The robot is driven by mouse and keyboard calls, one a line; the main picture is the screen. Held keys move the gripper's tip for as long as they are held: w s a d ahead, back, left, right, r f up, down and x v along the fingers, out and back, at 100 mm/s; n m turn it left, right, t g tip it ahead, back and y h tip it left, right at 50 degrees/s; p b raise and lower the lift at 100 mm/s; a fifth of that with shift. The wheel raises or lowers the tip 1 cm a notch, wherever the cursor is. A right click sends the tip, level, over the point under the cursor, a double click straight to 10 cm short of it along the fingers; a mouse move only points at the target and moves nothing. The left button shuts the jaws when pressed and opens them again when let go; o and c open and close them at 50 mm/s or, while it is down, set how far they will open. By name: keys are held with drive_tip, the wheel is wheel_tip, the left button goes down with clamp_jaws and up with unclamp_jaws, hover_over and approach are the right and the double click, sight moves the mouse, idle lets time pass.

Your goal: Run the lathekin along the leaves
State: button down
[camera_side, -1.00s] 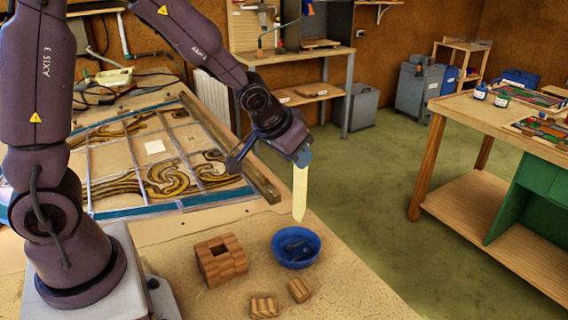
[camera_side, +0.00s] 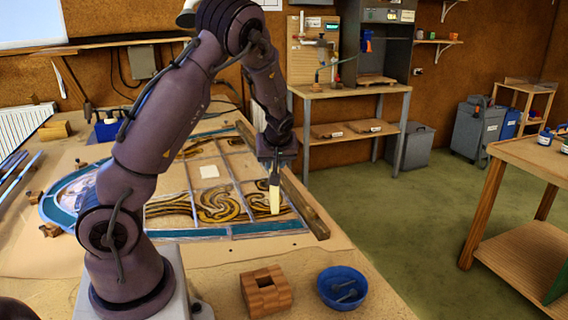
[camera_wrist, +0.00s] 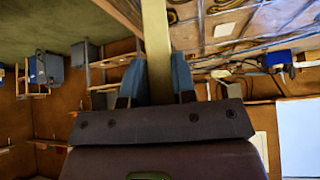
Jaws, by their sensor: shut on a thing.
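The lathekin (camera_side: 274,200), a pale flat strip, hangs nearly upright from my gripper (camera_side: 275,178). My gripper is shut on it. Its lower end is over the right part of the leaded panel (camera_side: 262,229); I cannot tell whether it touches. The panel lies flat on the bench, with a blue border, grey leads and dark-and-amber swirling glass. In the wrist view the lathekin (camera_wrist: 157,45) stands between the two blue fingers of my gripper (camera_wrist: 157,82), and its tip is out of frame at the top.
A wooden batten (camera_side: 305,206) runs along the panel's right edge. A wooden block with a square hole (camera_side: 265,291) and a blue bowl (camera_side: 342,278) holding small dark items stand at the front. A pale square (camera_side: 209,171) lies on the panel. Bare bench separates bowl and panel.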

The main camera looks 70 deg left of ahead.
drive_tip(key=w, duration=0.1)
drive_tip(key=w+f, duration=0.1)
drive_tip(key=w, duration=0.1)
drive_tip(key=w+d+f, duration=0.1)
drive_tip(key=shift+w+f, duration=0.15)
drive_tip(key=shift+f, duration=0.1)
drive_tip(key=shift+f, duration=0.25)
idle(1.4)
drive_tip(key=shift+s+a, duration=0.25)
drive_tip(key=shift+s, duration=0.9)
drive_tip(key=shift+s+a, duration=0.2)
drive_tip(key=shift+s, duration=0.9)
